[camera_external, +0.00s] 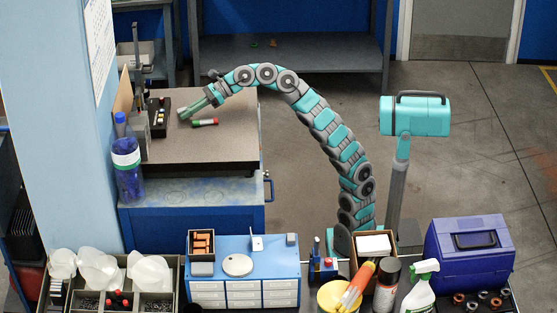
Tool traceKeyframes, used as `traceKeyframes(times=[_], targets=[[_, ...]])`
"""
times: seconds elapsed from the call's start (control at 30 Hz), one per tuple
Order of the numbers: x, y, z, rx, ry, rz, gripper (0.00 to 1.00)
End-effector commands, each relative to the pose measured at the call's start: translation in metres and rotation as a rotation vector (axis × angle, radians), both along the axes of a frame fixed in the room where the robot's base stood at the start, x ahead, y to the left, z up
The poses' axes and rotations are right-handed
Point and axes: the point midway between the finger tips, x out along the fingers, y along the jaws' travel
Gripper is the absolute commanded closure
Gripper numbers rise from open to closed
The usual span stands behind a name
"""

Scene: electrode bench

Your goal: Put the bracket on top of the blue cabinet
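My gripper (185,114) is over the dark worktop at the left, at the end of my teal and grey arm. Its fingertips are small, and I cannot tell whether they are open or shut. A light blue cabinet (290,266) with white drawers stands at the front centre. On its top stands a small white upright plate (257,243), which may be the bracket. A darker blue cabinet (190,220) stands under the dark worktop.
A blue bottle (127,165) and a dark box (158,117) stand at the worktop's left. A yellow tub (337,297), a spray bottle (420,288) and a blue toolbox (470,255) crowd the front right. The worktop's right part is clear.

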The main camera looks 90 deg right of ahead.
Motion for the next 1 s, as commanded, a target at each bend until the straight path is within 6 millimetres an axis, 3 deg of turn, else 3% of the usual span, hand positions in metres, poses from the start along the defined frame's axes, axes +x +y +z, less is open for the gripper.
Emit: traceKeyframes(times=[0.17,0.6,0.73,1.0], targets=[[0.0,0.001,-0.011,0.001,0.001,0.001,1.0],[-0.001,0.0,-0.016,0.0,0.0,0.001,1.0],[0.0,0.001,-0.015,-0.001,0.001,0.001,0.84],[0.0,0.0,-0.013,-0.001,0.001,0.001,0.84]])
